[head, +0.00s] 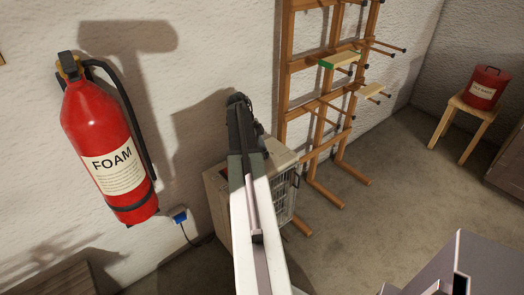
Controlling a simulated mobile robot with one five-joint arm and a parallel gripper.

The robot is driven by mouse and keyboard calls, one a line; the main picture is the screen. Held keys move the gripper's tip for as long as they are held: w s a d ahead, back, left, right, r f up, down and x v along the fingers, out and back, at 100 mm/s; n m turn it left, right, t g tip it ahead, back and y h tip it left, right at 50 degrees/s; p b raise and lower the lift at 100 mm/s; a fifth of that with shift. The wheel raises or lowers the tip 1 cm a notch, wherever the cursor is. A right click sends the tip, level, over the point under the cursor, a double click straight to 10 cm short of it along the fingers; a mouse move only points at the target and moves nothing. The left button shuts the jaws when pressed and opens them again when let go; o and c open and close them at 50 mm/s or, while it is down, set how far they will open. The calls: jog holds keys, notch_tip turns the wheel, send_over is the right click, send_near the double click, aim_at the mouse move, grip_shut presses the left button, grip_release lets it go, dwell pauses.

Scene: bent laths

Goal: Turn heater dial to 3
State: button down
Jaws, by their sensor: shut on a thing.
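The heater (216,207) is a pale box with a wire grille (284,202) on its right side, standing on the floor by the wall. My arm crosses in front of it and hides much of its top and front. My gripper (240,108), dark, is at the far end of the arm, over the back of the heater in the picture. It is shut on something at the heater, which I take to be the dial. The dial, its numbers and the fingertips' contact are hidden behind my arm, so the setting cannot be read.
A red foam extinguisher (100,148) hangs on the wall at left, above a blue plug (180,216) with a cable. A wooden rack (318,105) with pegs and laths stands right of the heater. Floor (390,190) between is clear.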

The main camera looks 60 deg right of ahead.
jog(key=shift+s, duration=0.15)
jog(key=c, duration=0.9)
grip_release()
jog(key=shift+r, duration=0.1)
jog(key=p+v, duration=0.7)
jog(key=shift+r, duration=0.3)
jog(key=shift+w, duration=0.2)
